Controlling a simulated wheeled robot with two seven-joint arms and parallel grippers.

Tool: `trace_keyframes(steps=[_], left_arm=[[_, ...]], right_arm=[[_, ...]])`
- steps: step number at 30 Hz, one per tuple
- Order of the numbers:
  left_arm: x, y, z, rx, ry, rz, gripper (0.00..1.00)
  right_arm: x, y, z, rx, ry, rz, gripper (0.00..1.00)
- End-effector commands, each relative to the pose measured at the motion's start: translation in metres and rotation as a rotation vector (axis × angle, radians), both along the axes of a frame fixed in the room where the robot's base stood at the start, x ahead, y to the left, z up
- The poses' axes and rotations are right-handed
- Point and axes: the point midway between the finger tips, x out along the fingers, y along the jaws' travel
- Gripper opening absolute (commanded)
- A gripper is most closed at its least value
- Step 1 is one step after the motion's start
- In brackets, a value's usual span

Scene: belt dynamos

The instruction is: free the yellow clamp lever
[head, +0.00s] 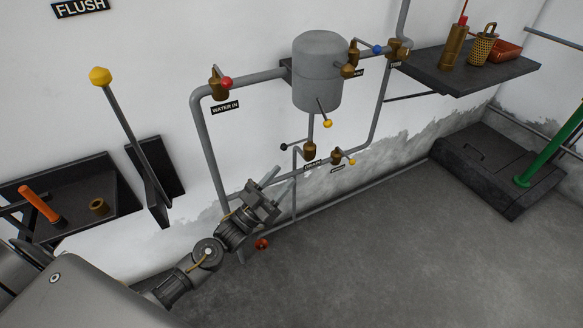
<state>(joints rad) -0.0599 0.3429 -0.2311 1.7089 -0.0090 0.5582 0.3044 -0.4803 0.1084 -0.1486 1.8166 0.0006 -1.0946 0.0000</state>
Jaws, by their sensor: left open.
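Several handles have yellow ends, and I cannot tell for sure which is the clamp lever. A short lever with a yellow ball (327,122) hangs from the lower front of the grey tank (319,75). A small yellow-ended valve handle (348,160) sits on the low pipe to the right. A long lever with a yellow knob (101,76) leans up at the left below the FLUSH sign. My left gripper (276,178) is open and empty, below and left of the tank and apart from these handles. My right gripper is not in view.
Grey pipes (209,150) frame the tank, with a red-ended WATER IN valve (226,83) and a blue-ended valve (376,49). A dark shelf (465,77) holds a bottle, basket and red tray.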

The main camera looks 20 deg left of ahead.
Motion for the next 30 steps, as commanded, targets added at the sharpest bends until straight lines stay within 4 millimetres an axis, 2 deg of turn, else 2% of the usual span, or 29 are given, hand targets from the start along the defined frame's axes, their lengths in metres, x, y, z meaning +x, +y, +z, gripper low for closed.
trace_keyframes(steps=[6, 15, 16, 20, 23, 26, 27, 29, 30], left_arm=[[-0.018, 0.009, -0.012, 0.000, 0.000, 0.000, 0.42], [-0.020, 0.010, -0.012, 0.000, -0.001, 0.000, 0.42], [-0.020, 0.010, -0.012, 0.000, -0.001, 0.000, 0.41], [-0.019, 0.010, -0.023, 0.008, 0.041, 0.017, 0.24], [-0.016, 0.011, -0.059, 0.042, 0.183, 0.074, 0.11], [-0.023, 0.013, -0.125, 0.107, 0.429, 0.158, 0.00], [-0.031, 0.015, -0.156, 0.141, 0.549, 0.192, 0.00], [-0.051, 0.017, -0.205, 0.198, 0.738, 0.236, 0.00], [-0.068, 0.017, -0.236, 0.237, 0.864, 0.258, 0.00]], right_arm=[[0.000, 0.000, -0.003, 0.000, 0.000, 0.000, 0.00], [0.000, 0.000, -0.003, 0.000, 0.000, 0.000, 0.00], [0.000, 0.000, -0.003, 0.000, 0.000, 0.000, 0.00], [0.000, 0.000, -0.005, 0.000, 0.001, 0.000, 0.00], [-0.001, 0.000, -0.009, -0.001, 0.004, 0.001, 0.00], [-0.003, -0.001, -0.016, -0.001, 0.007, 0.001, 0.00], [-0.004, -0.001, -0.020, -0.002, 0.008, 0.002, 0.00], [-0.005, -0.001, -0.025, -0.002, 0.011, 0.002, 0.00], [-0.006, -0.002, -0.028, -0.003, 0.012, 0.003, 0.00]])
